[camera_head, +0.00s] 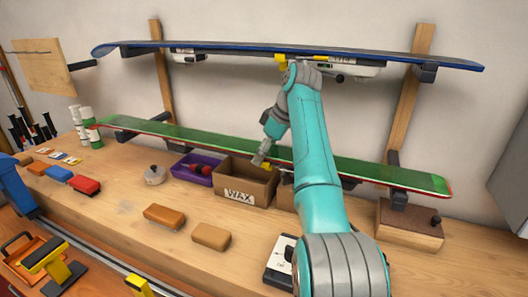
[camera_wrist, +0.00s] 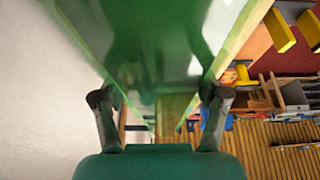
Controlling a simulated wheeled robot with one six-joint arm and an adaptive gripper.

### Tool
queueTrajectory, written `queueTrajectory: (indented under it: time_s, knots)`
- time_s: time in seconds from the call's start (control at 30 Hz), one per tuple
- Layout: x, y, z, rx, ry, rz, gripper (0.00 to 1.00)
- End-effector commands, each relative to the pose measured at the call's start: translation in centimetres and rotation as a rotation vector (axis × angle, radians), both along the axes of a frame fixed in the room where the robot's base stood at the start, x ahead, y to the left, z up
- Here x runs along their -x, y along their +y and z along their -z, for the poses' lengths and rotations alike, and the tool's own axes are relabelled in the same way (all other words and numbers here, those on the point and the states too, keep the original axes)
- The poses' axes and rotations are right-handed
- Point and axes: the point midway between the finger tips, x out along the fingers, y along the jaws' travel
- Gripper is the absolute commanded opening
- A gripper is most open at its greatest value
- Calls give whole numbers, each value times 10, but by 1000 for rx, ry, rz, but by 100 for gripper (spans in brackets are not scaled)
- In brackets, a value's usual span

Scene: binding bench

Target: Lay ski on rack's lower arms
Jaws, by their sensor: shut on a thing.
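The green ski (camera_head: 190,132) with a red edge lies lengthwise across the rack's lower arms, base up. The left lower arm (camera_head: 126,136) shows under it and the right lower arm (camera_head: 399,200) shows below its right end. I cannot tell whether it touches both. My gripper (camera_head: 262,160) reaches down at the ski's middle and is shut on it. In the wrist view the green ski (camera_wrist: 150,45) runs away between the two fingers of my gripper (camera_wrist: 160,97), one at each edge. My arm hides part of the ski right of the middle.
A blue ski (camera_head: 240,48) lies on the upper arms above. Below the green ski, the bench (camera_head: 120,190) holds a WAX box (camera_head: 239,196), a purple tray (camera_head: 188,176), brown blocks (camera_head: 165,216) and a wooden block (camera_head: 410,226) at right. White-and-green cans (camera_head: 85,117) stand near the left end.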

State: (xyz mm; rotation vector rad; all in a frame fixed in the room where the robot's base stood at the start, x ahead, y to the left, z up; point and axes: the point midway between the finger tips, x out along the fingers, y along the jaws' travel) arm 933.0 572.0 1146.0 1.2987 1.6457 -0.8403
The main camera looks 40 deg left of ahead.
Motion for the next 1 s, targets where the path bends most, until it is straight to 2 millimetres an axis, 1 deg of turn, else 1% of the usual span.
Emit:
queueTrajectory:
  time_s: [0.37, 0.4, 0.47, 0.5, 0.77, 0.83, 0.93, 1.0]
  knots:
    - [0, 0, 1, -1, -2, 0, 31]
    - [0, 0, 1, -1, -2, 0, 76]
    - [0, 0, 1, -1, -2, 0, 91]
    - [0, 0, 1, -1, -2, 0, 100]
    - [0, 0, 2, 0, 0, 0, 100]
    - [0, -1, 5, 4, 4, 0, 100]
    - [0, -2, 0, 2, 2, 0, 100]
    - [-1, -5, -7, 1, 0, 1, 100]
